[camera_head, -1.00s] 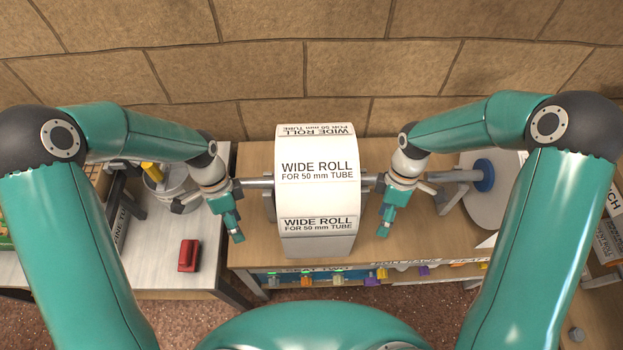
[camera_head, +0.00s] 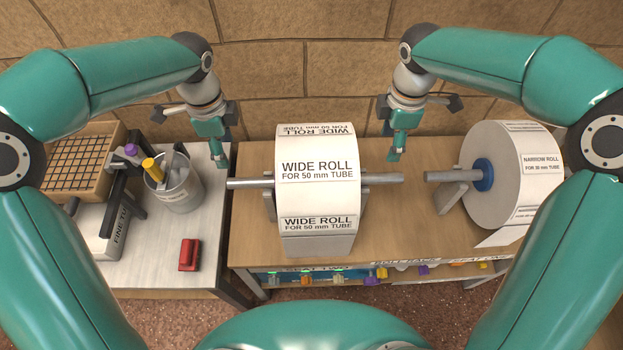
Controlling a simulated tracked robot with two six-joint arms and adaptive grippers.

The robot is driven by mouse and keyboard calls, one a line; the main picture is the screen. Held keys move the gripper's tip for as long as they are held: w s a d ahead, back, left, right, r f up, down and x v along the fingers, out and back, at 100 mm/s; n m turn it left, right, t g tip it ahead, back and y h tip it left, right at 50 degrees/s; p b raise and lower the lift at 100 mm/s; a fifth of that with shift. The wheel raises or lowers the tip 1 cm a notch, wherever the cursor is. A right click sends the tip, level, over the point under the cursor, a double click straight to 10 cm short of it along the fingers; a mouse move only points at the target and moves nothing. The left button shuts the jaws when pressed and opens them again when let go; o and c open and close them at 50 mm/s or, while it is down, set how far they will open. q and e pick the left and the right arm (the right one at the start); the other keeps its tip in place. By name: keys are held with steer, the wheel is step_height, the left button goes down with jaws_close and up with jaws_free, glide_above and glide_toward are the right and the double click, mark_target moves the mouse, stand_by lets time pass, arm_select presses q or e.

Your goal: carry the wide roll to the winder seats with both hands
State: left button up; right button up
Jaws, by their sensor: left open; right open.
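The wide roll (camera_head: 318,195) is a large white roll labelled "WIDE ROLL FOR 50 mm TUBE". It sits upright on a grey stand (camera_head: 318,244) on the wooden bench, with a metal shaft (camera_head: 250,183) sticking out on both sides. My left gripper (camera_head: 221,160) is open and empty, above and left of the shaft's left end. My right gripper (camera_head: 396,154) is open and empty, above the shaft's right end. Neither seems to touch the shaft. I cannot make out any winder seats.
The narrow roll (camera_head: 515,175) stands at the right with its own shaft and blue hub. On the left table are a metal pot (camera_head: 178,190) with tools, a red block (camera_head: 189,254) and a gridded wooden box (camera_head: 85,160). Colored plugs lie on a shelf under the bench front.

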mark_target(237, 180)
arm_select(q)
step_height(237, 180, down, 15)
steer(key=shift+f, duration=0.1)
arm_select(e)
step_height(237, 180, down, 15)
steer(key=shift+f, duration=0.1)
arm_select(q)
jaws_close()
arm_select(e)
jaws_close()
steer(key=shift+w, duration=0.1)
